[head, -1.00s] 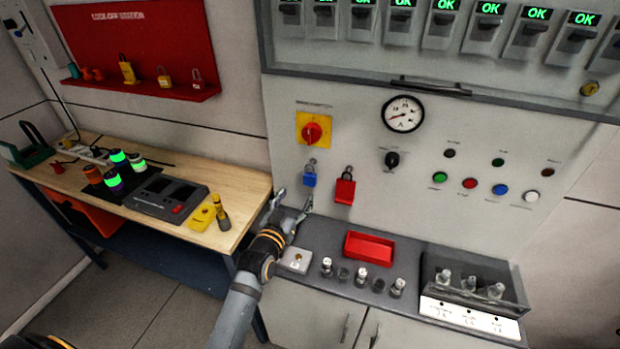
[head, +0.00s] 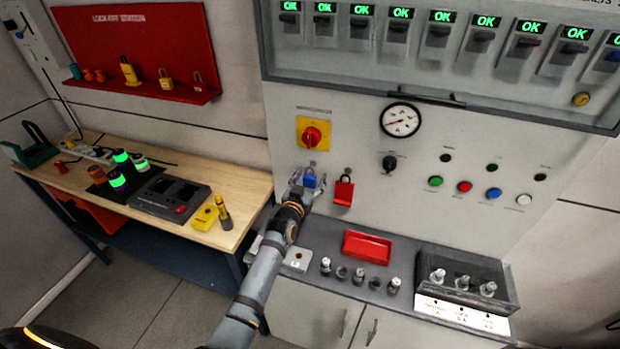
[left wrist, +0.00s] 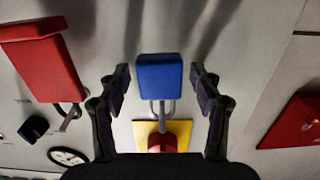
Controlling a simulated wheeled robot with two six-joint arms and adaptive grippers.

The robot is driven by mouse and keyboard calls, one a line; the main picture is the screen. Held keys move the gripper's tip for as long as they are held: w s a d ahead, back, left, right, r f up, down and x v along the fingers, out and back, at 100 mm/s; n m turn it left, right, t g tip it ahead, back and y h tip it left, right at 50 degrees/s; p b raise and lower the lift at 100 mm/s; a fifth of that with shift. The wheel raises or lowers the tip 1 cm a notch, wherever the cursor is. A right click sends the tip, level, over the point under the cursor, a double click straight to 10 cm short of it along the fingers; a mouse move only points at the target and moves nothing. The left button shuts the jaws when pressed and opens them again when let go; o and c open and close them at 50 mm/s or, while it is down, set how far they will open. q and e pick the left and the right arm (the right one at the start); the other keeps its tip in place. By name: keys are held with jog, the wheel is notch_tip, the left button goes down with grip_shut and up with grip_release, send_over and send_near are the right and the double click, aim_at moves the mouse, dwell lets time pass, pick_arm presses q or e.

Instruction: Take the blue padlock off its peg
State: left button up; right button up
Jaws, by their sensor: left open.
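The blue padlock (head: 309,181) hangs on the grey panel below the red rotary switch (head: 312,136) on its yellow plate. My left gripper (head: 307,184) is open, with a finger on either side of the padlock. In the left wrist view the blue padlock (left wrist: 160,77) sits between the two open fingertips of my left gripper (left wrist: 160,80), with a gap on both sides. Its shackle points towards the yellow plate (left wrist: 150,127). The peg itself is hard to make out. My right gripper is not in view.
A red padlock (head: 343,192) hangs close to the right of the blue one. Below are a dark ledge with a red tray (head: 368,247) and several small fittings. A wooden bench (head: 237,205) stands to the left.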

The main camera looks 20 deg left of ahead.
pick_arm(q)
jog(key=shift+s, duration=0.1)
jog(key=shift+c, duration=0.2)
jog(key=shift+s+r, duration=0.1)
jog(key=c, duration=1.3)
jog(key=shift+r, duration=0.55)
jog(key=s+b, duration=0.6)
jog(key=s, duration=1.2)
jog(key=shift+a+r, duration=0.2)
jog(key=shift+a, duration=0.15)
